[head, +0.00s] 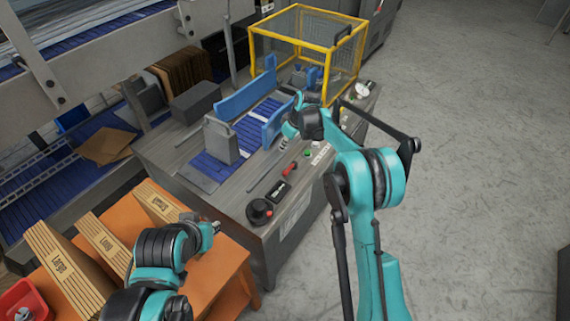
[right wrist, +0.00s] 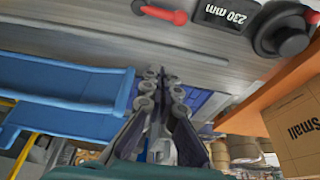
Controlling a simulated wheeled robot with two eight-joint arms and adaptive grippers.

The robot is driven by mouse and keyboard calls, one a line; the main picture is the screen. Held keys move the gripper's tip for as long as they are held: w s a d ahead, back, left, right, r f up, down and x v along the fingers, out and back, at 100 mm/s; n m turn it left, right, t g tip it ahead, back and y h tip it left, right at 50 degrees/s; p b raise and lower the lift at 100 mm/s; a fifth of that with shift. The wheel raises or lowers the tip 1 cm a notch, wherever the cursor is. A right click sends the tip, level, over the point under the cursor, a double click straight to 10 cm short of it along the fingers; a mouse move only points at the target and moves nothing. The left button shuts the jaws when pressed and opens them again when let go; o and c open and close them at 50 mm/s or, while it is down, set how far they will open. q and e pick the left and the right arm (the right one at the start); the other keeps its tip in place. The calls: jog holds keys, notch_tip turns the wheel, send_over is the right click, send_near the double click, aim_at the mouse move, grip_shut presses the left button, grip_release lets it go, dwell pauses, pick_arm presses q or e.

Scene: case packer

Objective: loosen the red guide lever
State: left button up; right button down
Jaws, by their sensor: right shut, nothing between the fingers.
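The red guide lever (head: 290,168) lies on the machine's grey top, beside the black 230 mm display. It also shows at the top edge of the right wrist view (right wrist: 165,14). My right gripper (right wrist: 164,78) is shut and empty, its fingertips below the lever in that picture and apart from it. In the head view my right wrist hangs over the machine near the blue guide rail, and its fingers are hidden. My left gripper (head: 216,227) is over the orange table, away from the lever; its jaws are too small to read.
Blue guide rails (head: 246,92) flank the belt; one (right wrist: 70,82) is close left of my right fingers. A black knob (head: 260,211) is near the display (head: 279,191). A yellow-framed cage (head: 300,42) stands behind. Flat cartons (head: 60,262) stand on the orange table (head: 232,268).

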aim_at(290, 169)
jog(key=b+x, duration=0.3)
jog(key=x, duration=0.7)
jog(key=shift+f+b, duration=0.25)
jog(key=shift+b, duration=0.15)
jog(key=shift+s+d+f+b, duration=0.1)
jog(key=shift+s+d+b, duration=0.1)
jog(key=shift+s+d, duration=0.3)
jog(key=shift+s+d+b, duration=0.2)
jog(key=shift+s+d, duration=0.15)
jog(key=shift+d, duration=0.3)
jog(key=shift+s+d, duration=0.35)
jog(key=shift+d, duration=0.05)
